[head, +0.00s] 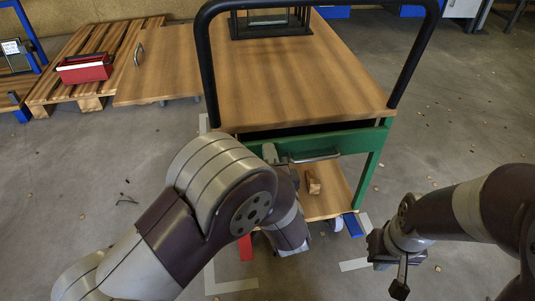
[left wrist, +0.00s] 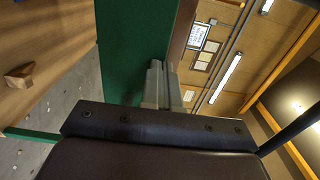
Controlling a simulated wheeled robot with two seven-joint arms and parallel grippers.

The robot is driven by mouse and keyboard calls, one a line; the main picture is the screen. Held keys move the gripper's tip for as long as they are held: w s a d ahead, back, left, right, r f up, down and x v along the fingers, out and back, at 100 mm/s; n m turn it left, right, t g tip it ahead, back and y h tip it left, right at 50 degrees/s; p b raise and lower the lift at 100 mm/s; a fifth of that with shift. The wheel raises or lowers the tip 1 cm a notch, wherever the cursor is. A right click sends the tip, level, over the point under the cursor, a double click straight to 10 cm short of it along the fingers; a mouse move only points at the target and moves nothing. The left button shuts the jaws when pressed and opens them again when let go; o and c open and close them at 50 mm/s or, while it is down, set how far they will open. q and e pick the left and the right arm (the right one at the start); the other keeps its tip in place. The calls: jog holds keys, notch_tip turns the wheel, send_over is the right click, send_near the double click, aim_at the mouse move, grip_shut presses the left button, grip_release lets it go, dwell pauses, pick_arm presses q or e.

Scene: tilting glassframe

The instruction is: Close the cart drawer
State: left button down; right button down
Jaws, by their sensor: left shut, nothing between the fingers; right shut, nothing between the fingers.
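The cart (head: 300,75) has a wooden top and a black push bar. Its green drawer front (head: 352,142) faces me, with a grey handle (head: 315,156). A dark gap shows between the top's edge and the drawer front, so the drawer looks slightly out. My left gripper (head: 270,154) is shut and empty at the drawer front, left of the handle. In the left wrist view its fingers (left wrist: 162,85) are close against the green front (left wrist: 135,45); I cannot tell whether they touch. My right gripper (head: 402,274) is shut and empty, low at the right, away from the cart.
A lower wooden shelf (head: 328,192) holds a small wooden piece (head: 312,182). A wooden board (head: 165,65) and a pallet with a red toolbox (head: 85,68) are at the left. A black frame rack (head: 270,24) stands on the cart. Floor at the right is mostly free.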

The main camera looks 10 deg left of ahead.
pick_arm(q)
jog(key=p+x, duration=0.2)
jog(key=shift+w+a, duration=0.15)
jog(key=shift+w, duration=0.25)
dwell(0.3)
